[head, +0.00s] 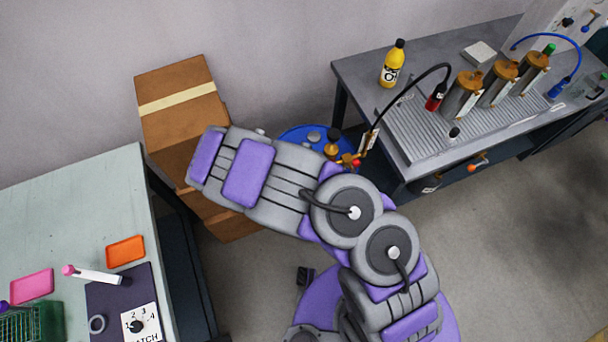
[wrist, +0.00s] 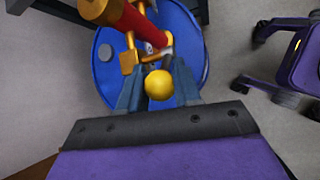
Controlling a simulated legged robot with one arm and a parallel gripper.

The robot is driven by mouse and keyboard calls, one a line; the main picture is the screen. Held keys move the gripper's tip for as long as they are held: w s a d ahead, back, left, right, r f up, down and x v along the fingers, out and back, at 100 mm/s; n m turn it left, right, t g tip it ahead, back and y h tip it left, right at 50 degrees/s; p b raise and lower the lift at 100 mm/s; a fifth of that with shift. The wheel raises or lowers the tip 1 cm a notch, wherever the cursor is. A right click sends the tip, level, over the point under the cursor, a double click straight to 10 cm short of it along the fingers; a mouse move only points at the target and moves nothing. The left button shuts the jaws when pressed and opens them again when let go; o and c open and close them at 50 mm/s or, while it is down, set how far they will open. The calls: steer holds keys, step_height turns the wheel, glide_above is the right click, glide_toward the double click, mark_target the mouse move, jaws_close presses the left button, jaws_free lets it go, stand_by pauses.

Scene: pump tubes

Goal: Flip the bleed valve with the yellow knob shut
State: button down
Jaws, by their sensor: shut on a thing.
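The yellow knob (wrist: 159,85) sits between the two grey fingers of my gripper (wrist: 157,70) in the wrist view. The fingers are closed in on it from both sides. The brass bleed valve (wrist: 129,62) is just beyond the knob, with a red cylindrical part (wrist: 128,17) reaching up and left from it. In the head view the brass valve fittings (head: 347,160) show just past my arm, above the blue drum. My arm hides the gripper there. The exact angle of the valve's lever is hard to tell.
The blue drum (wrist: 108,78) stands on the floor below the valve. A grey bench (head: 440,140) with metal cylinders and a yellow bottle (head: 393,64) is at right. Cardboard boxes (head: 180,110) stand behind my arm. A pale green table (head: 70,200) is at left.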

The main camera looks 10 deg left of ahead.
steer(key=d+g+y+p, duration=0.1)
steer(key=y, duration=0.1)
steer(key=w+d+r+g+y+p, duration=0.1)
steer(key=p, duration=0.1)
steer(key=shift+w+d+r+m+y, duration=0.1)
steer(key=shift+w+r+m+y, duration=0.05)
steer(key=shift+r+m+y, duration=0.2)
steer(key=y+p, duration=0.1)
steer(key=d+g+y+p, duration=0.1)
steer(key=shift+w+g+p, duration=0.3)
steer(key=shift+p, duration=0.1)
steer(key=shift+f+y+p, duration=0.1)
steer(key=shift+y+p, duration=0.25)
steer(key=shift+w+g, duration=0.1)
steer(key=shift+g, duration=0.2)
steer(key=shift+f, duration=0.1)
steer(key=c, duration=0.8)
jaws_free()
steer(key=shift+w+d, duration=0.1)
